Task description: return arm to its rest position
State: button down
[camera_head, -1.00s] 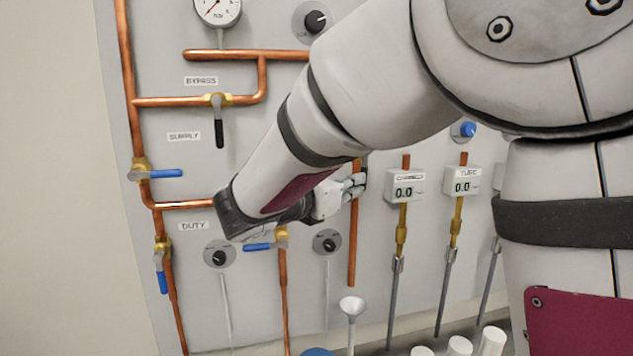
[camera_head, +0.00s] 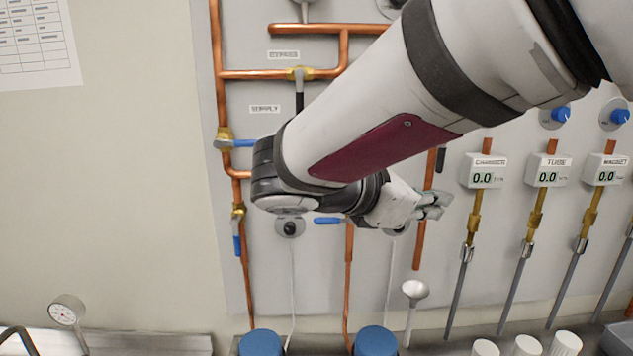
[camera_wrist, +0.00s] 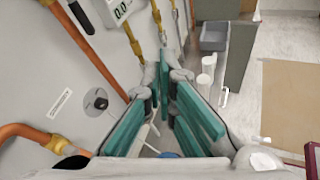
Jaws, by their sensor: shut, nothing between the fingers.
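My gripper (camera_head: 436,204) is shut and empty. In the head view it hangs in front of the grey panel (camera_head: 300,180), near a vertical copper pipe (camera_head: 420,245) and above a white funnel (camera_head: 414,290). I cannot tell whether it touches the pipe. In the wrist view my gripper (camera_wrist: 162,72) shows its teal finger pads coming together at the tips.
Blue-handled valves (camera_head: 238,143) and several digital gauges (camera_head: 483,171) are on the panel. Blue lids (camera_head: 262,343) and white cylinders (camera_head: 566,344) stand below. A dial gauge (camera_head: 67,311) stands at lower left. The wall (camera_head: 130,180) left of the panel is bare apart from a paper sheet (camera_head: 38,42).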

jog(key=s+d+f+m+g+y, duration=0.2)
jog(key=s+d+f+m+y, duration=0.1)
jog(key=s+m, duration=0.15)
jog(key=s+d+f+m+g+y, duration=0.1)
jog(key=s+d+f+m+y, duration=0.1)
jog(key=s+f+m, duration=0.3)
jog(key=s+a+m+t+y, duration=0.2)
jog(key=s+a+m+y, duration=0.2)
jog(key=s+m+y, duration=0.3)
jog(key=s+m, duration=0.1)
jog(key=m, duration=0.2)
jog(key=shift+a+y, duration=0.3)
jog(key=shift+a, duration=0.05)
